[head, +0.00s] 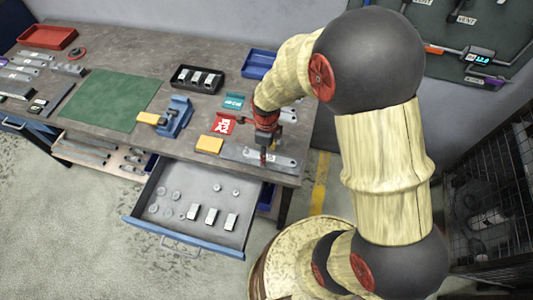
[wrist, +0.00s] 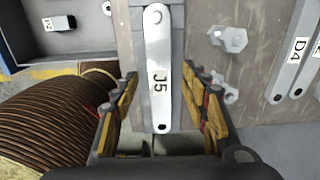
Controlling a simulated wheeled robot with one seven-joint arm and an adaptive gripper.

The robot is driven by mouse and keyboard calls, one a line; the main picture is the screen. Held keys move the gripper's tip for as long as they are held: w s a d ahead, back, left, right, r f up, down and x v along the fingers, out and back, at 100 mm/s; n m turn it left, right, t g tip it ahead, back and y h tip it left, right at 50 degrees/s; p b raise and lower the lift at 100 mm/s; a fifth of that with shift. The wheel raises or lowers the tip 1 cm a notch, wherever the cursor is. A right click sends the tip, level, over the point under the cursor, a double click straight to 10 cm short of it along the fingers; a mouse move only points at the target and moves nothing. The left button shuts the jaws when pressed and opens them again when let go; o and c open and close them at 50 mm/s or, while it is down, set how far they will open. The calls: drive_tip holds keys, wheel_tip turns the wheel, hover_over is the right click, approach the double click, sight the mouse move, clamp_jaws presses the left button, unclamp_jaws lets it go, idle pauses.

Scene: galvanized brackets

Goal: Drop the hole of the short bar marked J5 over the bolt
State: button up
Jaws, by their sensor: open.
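The short bar marked J5 (wrist: 158,58) is a pale metal strip with rounded ends and a hole near each end. In the wrist view it lies lengthwise on a grey support (wrist: 138,40), between my fingers. My gripper (wrist: 162,88) is open, with one finger on each side of the bar and visible gaps. In the head view my gripper (head: 266,158) is low over a grey plate (head: 285,161) at the table's right front; it hides part of that area. Two hex-headed bolts (wrist: 232,39) (wrist: 221,88) show right of the bar. Which bolt the task means, I cannot tell.
Bars, one marked D4 (wrist: 292,68), lie farther right in the wrist view. An open drawer (head: 188,247) with round and block-shaped parts juts out below the table.

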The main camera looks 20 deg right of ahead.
wheel_tip(320, 180, up, 11)
drive_tip(key=shift+f, duration=0.15)
idle(0.7)
drive_tip(key=s+r+n+t, duration=0.2)
drive_tip(key=s+r+n, duration=0.5)
drive_tip(key=n, duration=0.5)
drive_tip(key=s+r+n+t, duration=0.3)
drive_tip(key=s+r+n, duration=0.4)
drive_tip(key=r+n, duration=0.5)
drive_tip(key=shift+s+d+n+t, duration=0.3)
drive_tip(key=shift+d+n, duration=0.15)
drive_tip(key=shift+n, duration=0.15)
